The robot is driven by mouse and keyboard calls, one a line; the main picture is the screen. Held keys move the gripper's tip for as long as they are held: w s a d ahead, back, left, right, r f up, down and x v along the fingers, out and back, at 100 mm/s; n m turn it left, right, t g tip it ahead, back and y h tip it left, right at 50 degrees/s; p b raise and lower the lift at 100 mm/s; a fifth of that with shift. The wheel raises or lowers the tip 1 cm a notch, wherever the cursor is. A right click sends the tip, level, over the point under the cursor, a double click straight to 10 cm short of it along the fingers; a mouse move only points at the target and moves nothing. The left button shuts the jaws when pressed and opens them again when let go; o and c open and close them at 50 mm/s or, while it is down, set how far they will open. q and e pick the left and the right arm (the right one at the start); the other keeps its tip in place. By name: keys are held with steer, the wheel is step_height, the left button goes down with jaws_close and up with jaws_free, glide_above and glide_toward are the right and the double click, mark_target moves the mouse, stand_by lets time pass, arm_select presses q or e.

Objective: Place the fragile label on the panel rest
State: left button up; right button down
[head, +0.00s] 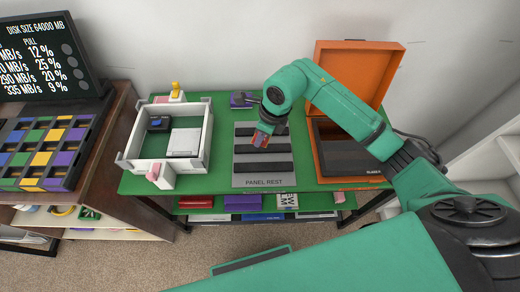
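The panel rest (264,181) is a grey plate with dark raised bars and its name on the front edge, lying in the middle of the green bench. My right gripper (265,132) reaches in from the right and points down over the upper part of the panel rest. A small orange-red piece, apparently the fragile label (261,140), sits tilted at its fingertips. The gripper seems shut on it, though the fingers are mostly hidden by the wrist. Whether the label touches the panel rest, I cannot tell. My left gripper is not in view.
A white open case (128,163) stands left of the panel rest. An orange box (355,62) with its lid raised stands to the right, under my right forearm. A lower shelf holds several items. A keypad and screen (48,55) stand far left.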

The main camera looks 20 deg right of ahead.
steer(key=x, duration=0.2)
steer(key=d+x, duration=0.1)
steer(key=x, duration=0.2)
steer(key=s+x, duration=0.1)
steer(key=x, duration=0.1)
steer(key=shift+d+f+p, duration=0.1)
steer(key=shift+f+p, duration=0.2)
steer(key=shift+f, duration=0.15)
steer(key=c, duration=1.4)
jaws_free()
steer(key=shift+f, duration=0.15)
steer(key=o, duration=0.3)
steer(key=shift+r, duration=0.35)
steer(key=b+v, duration=0.1)
steer(key=v, duration=1)
steer(key=shift+s+d+r, duration=0.1)
steer(key=shift+d+r, duration=0.05)
steer(key=shift+r, duration=0.2)
